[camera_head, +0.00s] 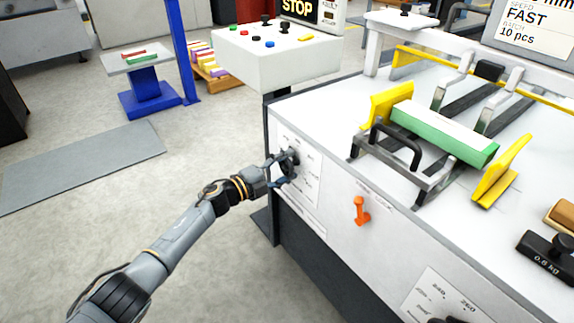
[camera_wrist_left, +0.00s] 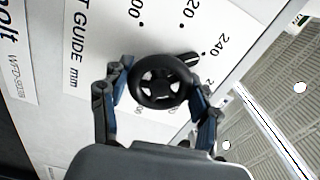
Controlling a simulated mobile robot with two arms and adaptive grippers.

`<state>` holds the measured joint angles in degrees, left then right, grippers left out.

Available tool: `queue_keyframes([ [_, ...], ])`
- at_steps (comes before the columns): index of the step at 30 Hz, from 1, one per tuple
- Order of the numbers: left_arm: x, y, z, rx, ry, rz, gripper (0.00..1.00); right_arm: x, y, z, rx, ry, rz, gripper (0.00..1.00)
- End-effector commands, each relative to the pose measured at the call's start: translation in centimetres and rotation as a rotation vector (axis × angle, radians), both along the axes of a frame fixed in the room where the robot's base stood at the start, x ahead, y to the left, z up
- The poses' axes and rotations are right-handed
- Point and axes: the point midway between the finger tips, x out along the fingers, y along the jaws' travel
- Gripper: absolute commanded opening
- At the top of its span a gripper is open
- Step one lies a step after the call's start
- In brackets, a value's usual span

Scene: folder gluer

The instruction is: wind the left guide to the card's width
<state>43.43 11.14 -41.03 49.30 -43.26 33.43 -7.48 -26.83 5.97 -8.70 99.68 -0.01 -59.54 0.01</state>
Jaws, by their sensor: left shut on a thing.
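The left guide's handwheel (camera_wrist_left: 160,82) is black with a spoked hub and sits on a white dial plate marked "GUIDE mm". It also shows in the head view (camera_head: 290,157) on the machine's front face. My left gripper (camera_head: 279,170) is at the handwheel with its fingers on both sides of the rim; they also show in the left wrist view (camera_wrist_left: 160,92). A black pointer (camera_wrist_left: 189,58) beside the wheel lies near the 240 mark. A green and white card stack (camera_head: 443,130) lies between yellow guides (camera_head: 390,102) on the machine top. My right gripper is out of view.
An orange lever (camera_head: 360,211) is on the front panel, right of the handwheel. A second dial plate (camera_head: 431,298) is lower right. A black 0.5 kg weight (camera_head: 547,256) stands on the machine top.

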Motion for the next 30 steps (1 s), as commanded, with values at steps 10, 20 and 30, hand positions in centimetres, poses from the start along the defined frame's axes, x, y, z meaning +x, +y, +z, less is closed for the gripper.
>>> queue_keyframes([
  [10,0.0,0.0,0.0,-0.002,0.003,0.001,0.3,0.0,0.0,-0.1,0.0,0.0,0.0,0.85],
  [20,0.0,0.0,0.0,-0.001,0.002,0.001,0.85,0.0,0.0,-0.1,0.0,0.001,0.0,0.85],
  [30,-0.8,1.3,-0.1,0.0,0.002,0.002,0.85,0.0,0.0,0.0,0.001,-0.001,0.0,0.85],
])
